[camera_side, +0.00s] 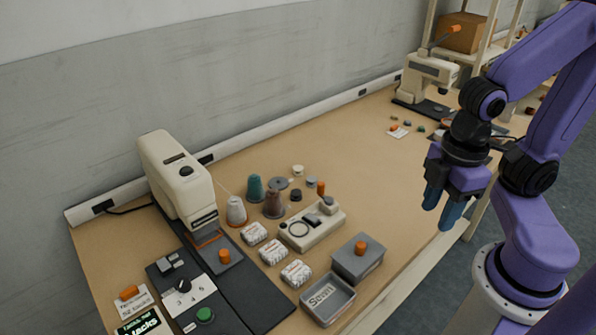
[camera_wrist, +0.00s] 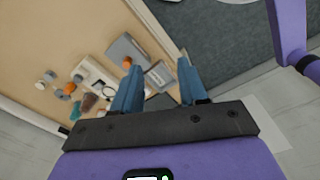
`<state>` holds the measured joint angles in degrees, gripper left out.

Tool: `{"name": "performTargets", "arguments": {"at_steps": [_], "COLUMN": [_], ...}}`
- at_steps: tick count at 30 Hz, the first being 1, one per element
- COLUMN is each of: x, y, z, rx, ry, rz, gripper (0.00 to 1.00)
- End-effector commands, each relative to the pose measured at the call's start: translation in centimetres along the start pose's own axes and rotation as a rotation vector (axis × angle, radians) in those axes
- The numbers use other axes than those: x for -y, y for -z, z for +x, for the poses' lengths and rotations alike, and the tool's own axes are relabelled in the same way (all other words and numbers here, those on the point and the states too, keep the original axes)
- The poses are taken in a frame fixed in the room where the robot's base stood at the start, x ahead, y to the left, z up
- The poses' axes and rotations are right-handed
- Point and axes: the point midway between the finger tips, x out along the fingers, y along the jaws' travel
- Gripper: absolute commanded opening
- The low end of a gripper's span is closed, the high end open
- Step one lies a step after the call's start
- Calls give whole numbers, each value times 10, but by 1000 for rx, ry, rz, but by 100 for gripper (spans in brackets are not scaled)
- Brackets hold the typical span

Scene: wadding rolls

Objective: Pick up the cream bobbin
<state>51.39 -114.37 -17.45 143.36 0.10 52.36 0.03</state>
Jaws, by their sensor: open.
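The cream bobbin (camera_side: 298,170) is a small pale round piece standing on the tan table in the side view, behind the other small spools. Beside it are a grey bobbin (camera_side: 311,182) and a dark one (camera_side: 295,195). My gripper (camera_side: 442,208) is raised at the table's right edge, well to the right of the bobbins, with blue fingers pointing down. In the wrist view my gripper (camera_wrist: 157,78) has its fingers apart and nothing between them.
A teal cone (camera_side: 255,188), a brown cone (camera_side: 273,204) and an orange cylinder (camera_side: 320,187) stand close by. In front are a cream control box (camera_side: 312,230), a grey lidded box (camera_side: 357,264) and an open tray (camera_side: 328,300). The table's right middle is clear.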

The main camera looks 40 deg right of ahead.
Motion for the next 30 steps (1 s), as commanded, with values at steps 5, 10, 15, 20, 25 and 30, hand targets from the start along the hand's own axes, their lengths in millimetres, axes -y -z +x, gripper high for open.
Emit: {"name": "performTargets", "arguments": {"at_steps": [5, 10, 15, 20, 25, 30], "x": [0, 0, -1, -16, -55, -101], "y": [0, 0, 1, 20, 60, 97], "z": [0, 0, 0, 0, 1, 4], "rx": [0, 0, 0, -6, -24, -48], "ry": [0, 0, -1, -22, -70, -121], "rz": [0, 0, 6, 97, 311, 541], "gripper": [56, 67, 67, 67, 67, 67]}}
